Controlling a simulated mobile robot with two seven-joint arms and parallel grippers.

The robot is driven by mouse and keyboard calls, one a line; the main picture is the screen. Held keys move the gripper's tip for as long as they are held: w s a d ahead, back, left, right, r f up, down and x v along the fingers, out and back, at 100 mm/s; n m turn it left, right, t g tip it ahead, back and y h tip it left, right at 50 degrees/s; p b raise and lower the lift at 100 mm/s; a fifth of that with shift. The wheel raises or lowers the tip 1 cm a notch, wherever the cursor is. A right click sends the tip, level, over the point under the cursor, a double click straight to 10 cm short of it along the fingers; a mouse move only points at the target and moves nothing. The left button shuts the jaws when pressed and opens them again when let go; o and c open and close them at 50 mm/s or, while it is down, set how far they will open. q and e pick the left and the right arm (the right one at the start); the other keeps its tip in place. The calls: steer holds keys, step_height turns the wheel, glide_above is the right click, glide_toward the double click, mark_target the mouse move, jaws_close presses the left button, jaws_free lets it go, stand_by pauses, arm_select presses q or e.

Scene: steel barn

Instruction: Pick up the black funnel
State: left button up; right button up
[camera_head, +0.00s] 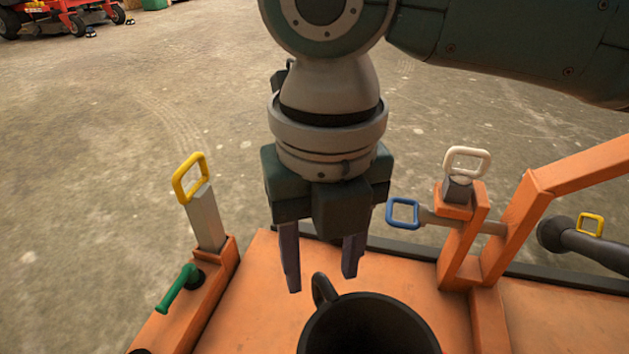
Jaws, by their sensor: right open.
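The black funnel (318,339) stands at the bottom centre on an orange surface. Its wide round mouth faces up, a loop handle rises at its far left side, and its lower part is cut off by the picture edge. My right gripper (320,281) points down just beyond the funnel's rim, near the loop handle. Its two fingers are apart with nothing between them. I cannot tell its exact height above the funnel. My left gripper is not in view.
The orange surface (262,300) has a post with a yellow handle (190,177) and a green lever (178,288) at left. At right are orange bars (513,225), a white handle (466,161), a blue handle (403,213) and a dark rod (590,246). Concrete floor lies beyond.

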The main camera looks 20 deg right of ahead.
mark_target(320, 273)
steer(key=f+b, duration=0.2)
steer(key=f, duration=0.1)
steer(key=w+f+b, duration=0.1)
steer(key=f, duration=0.1)
steer(key=shift+b, duration=0.4)
steer(key=shift+s+r, duration=0.1)
steer(key=shift+d, duration=0.1)
jaws_close()
